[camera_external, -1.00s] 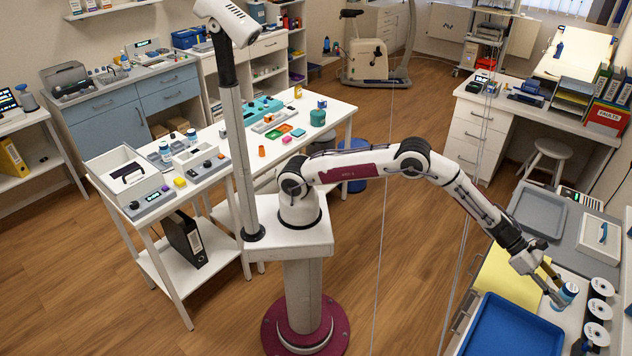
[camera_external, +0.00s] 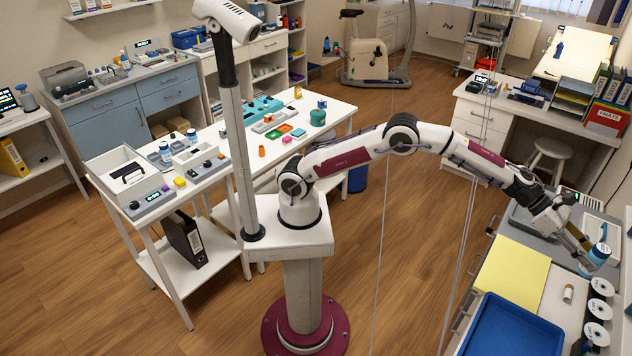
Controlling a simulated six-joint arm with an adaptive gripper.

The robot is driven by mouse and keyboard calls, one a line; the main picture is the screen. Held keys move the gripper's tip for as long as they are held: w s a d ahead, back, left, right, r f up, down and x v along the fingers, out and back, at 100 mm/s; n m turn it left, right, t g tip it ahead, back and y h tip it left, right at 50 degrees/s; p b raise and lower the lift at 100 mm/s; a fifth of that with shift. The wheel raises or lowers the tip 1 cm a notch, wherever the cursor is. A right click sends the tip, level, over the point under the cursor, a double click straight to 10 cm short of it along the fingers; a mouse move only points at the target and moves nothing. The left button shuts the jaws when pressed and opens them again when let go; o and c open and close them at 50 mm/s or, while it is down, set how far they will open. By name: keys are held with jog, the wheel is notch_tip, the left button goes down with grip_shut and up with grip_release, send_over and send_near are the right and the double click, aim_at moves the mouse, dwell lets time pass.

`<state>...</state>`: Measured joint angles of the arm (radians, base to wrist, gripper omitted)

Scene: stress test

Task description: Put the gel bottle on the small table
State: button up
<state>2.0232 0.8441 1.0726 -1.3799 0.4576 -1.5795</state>
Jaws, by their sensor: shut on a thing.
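I cannot tell for certain which surface is the small table.
On the right bench lie a blue tray (camera_external: 512,328), a yellow sheet (camera_external: 511,268), a small pale cylinder (camera_external: 568,294) and several white spools (camera_external: 600,310). A grey tray partly shows behind my arm. The left worktable (camera_external: 238,150) is crowded.

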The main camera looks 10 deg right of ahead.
jog(key=shift+r, duration=1.35)
